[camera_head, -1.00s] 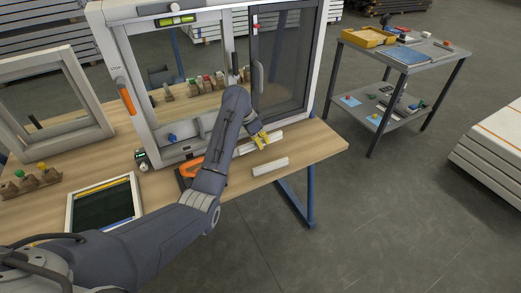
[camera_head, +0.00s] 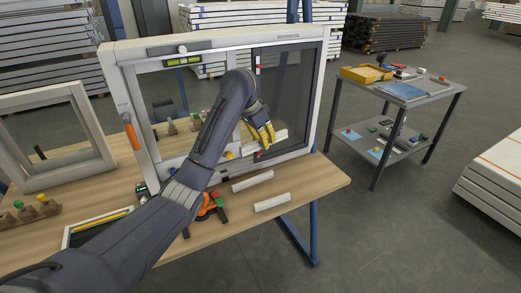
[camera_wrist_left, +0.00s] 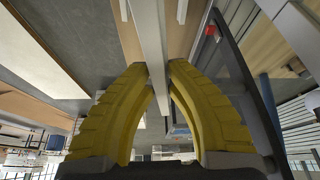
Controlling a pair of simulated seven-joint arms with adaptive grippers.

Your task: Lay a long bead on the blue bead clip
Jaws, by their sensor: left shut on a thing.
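My left gripper (camera_head: 262,132), with yellow fingers, is shut on a long white bead (camera_head: 279,136) and holds it in front of the window's dark right pane. In the left wrist view the bead (camera_wrist_left: 150,40) runs lengthwise between the fingertips (camera_wrist_left: 158,72). A red clip (camera_head: 259,155) and a yellow clip (camera_head: 229,155) sit along the window's lower rail. The blue bead clip does not show; my left arm covers part of the rail. My right gripper is out of view.
Two white beads (camera_head: 252,181) (camera_head: 272,203) lie on the wooden table (camera_head: 318,180). The white window frame (camera_head: 120,90) stands upright. An orange tool (camera_head: 208,203) lies by my arm. A grey cart (camera_head: 400,95) stands apart at right.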

